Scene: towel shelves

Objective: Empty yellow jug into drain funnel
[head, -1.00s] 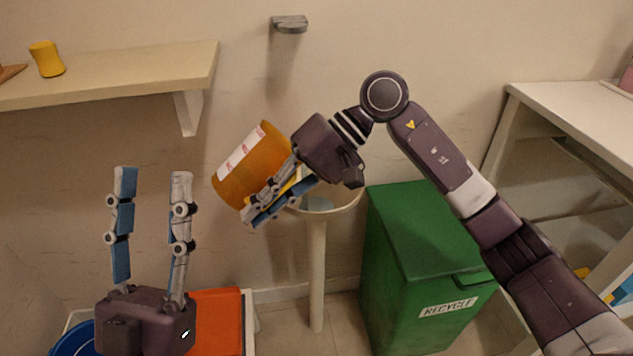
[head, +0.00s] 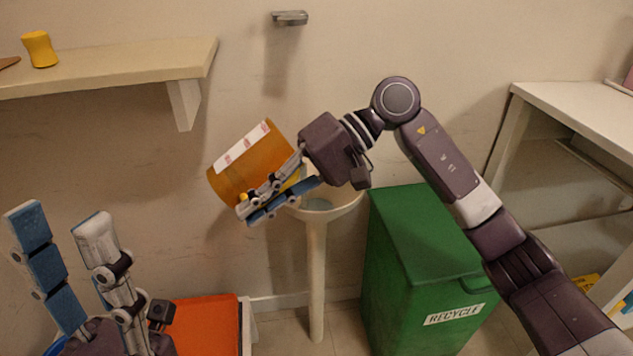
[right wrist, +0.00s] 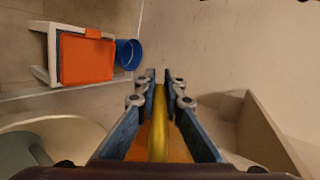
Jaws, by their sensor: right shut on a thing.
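The yellow jug (head: 238,172), orange-yellow with a white label strip, is held strongly tilted in the air in the head view. My right gripper (head: 247,212) is shut on its yellow handle, which shows between the fingers in the right wrist view (right wrist: 159,125). The pale drain funnel (head: 317,250) stands on a slim column, its bowl below and right of the jug, partly hidden by my right gripper. In the right wrist view the bowl (right wrist: 85,135) is at lower left. I see no liquid pouring. My left gripper (head: 62,215) is open and empty at lower left.
A green recycle bin (head: 415,235) stands right of the funnel. A shelf (head: 130,68) with a yellow object (head: 40,50) is at upper left. An orange-topped item (head: 208,325) is on the floor. A blue bucket (right wrist: 129,53) stands beside it in the right wrist view.

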